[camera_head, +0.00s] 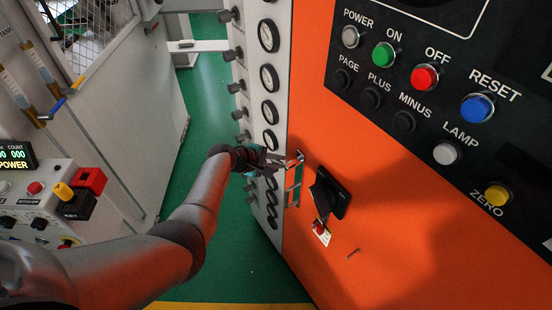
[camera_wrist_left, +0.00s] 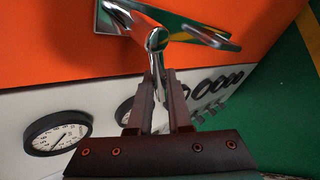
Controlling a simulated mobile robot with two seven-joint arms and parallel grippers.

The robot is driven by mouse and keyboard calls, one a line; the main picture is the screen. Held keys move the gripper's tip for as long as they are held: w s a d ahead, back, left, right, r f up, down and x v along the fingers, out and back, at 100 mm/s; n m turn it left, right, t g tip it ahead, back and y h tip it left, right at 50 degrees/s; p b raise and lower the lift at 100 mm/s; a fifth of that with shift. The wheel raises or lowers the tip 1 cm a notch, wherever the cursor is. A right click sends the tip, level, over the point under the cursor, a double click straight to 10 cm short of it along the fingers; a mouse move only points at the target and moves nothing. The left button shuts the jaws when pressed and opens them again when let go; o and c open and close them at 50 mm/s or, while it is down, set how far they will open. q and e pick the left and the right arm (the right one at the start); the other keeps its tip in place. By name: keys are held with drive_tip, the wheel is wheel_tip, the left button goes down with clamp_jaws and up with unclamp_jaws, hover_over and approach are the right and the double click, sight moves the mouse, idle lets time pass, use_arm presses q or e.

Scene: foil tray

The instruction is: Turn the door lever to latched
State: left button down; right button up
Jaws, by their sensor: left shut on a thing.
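The door lever (camera_wrist_left: 157,38) is shiny chrome and comes out of a chrome plate (camera_wrist_left: 122,18) on the orange panel, in the upper part of the left wrist view. The fingers partly hide the lever. My right gripper is not in view.
A black rotary handle (camera_head: 327,193) stands out from the orange panel (camera_head: 390,215) just right of the lever. A grey column of round gauges (camera_head: 269,78) with black knobs lies close to the left. Labelled buttons fill a black panel (camera_head: 400,105) above. Green floor (camera_head: 215,110) is clear between cabinets.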

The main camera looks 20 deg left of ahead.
use_arm(q)
drive_tip(key=shift+d+f, duration=0.2)
drive_tip(key=shift+s+n+g+h, duration=0.1)
drive_tip(key=shift+n+g+h, duration=0.2)
drive_tip(key=c, duration=0.8)
unclamp_jaws()
drive_tip(key=shift+c, duration=0.2)
drive_tip(key=shift+a, duration=0.1)
drive_tip(key=shift+s+a+r, duration=0.1)
drive_tip(key=shift+s+r, duration=0.05)
drive_tip(key=p+v, duration=0.4)
drive_tip(key=v, duration=1)
drive_tip(key=shift+s+r, duration=0.2)
drive_tip(key=shift+s, duration=0.05)
drive_tip(key=shift+a, duration=0.1)
